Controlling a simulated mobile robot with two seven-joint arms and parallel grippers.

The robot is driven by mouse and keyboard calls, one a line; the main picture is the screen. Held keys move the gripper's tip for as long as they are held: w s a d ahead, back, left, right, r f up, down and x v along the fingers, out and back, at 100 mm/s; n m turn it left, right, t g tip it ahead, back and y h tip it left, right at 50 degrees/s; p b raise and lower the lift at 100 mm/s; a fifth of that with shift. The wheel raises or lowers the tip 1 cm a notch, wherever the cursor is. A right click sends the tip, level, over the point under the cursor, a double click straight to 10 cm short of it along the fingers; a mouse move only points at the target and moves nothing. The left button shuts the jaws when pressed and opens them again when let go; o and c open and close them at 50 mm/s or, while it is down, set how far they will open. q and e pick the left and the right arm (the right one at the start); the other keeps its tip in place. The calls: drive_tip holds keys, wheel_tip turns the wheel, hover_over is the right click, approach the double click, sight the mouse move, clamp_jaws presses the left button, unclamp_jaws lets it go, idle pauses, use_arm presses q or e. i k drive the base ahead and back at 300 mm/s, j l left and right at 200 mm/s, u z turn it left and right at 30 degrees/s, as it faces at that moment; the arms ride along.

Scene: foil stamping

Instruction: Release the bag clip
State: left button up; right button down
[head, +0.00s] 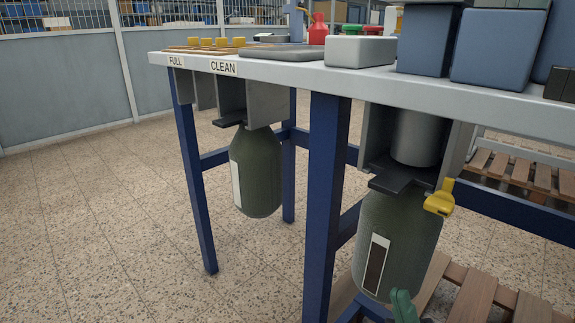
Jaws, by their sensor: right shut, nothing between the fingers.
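The yellow clip lever (439,198) sits at the right of the black clip plate (390,178), at the neck of the near bag. The near bag (400,240) is dark green with a pale-framed window (376,264) and hangs under the bench. A second green bag (257,172) hangs further left under its own black plate (229,119). My right gripper (402,298), with green fingers, shows at the bottom edge, in front of the near bag's lower part. It is shut and empty, below the yellow lever and apart from it. My left gripper is not in view.
The bench (285,68) has blue legs (323,190) and signs "FULL" and "CLEAN" on its front edge. Blue boxes (495,48) and a grey block (360,51) stand on top. A wooden pallet (475,295) lies below right. The floor at left is clear.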

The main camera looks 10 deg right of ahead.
sight(441, 203)
drive_tip(key=k+j, duration=0.25)
drive_tip(key=k, duration=0.2)
drive_tip(key=k+j, duration=0.3)
drive_tip(key=k, duration=0.15)
